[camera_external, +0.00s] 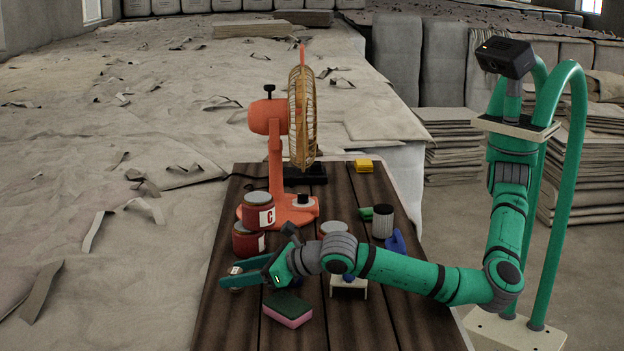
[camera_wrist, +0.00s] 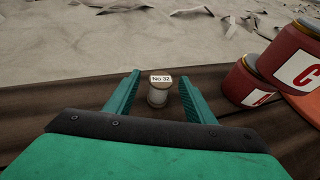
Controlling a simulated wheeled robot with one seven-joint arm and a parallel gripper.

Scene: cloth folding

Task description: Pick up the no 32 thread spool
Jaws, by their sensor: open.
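The no 32 thread spool (camera_wrist: 158,97) stands upright in the wrist view, pale with a white label reading "No 32" on top. It sits near the left edge of the dark wooden table (camera_external: 350,321). My gripper (camera_wrist: 160,92) is open, with one green finger on each side of the spool. Gaps show between the spool and both fingers, so it is not held. In the external view my gripper (camera_external: 247,271) is low over the table's left side, and the spool is mostly hidden by the fingers there.
Two stacked red jars (camera_external: 258,218) stand just beyond my gripper, also close on the right in the wrist view (camera_wrist: 280,62). A pink and green sponge (camera_external: 288,309) lies in front. An orange fan (camera_external: 275,150) stands farther back. A small white stand (camera_external: 348,286) is under my arm.

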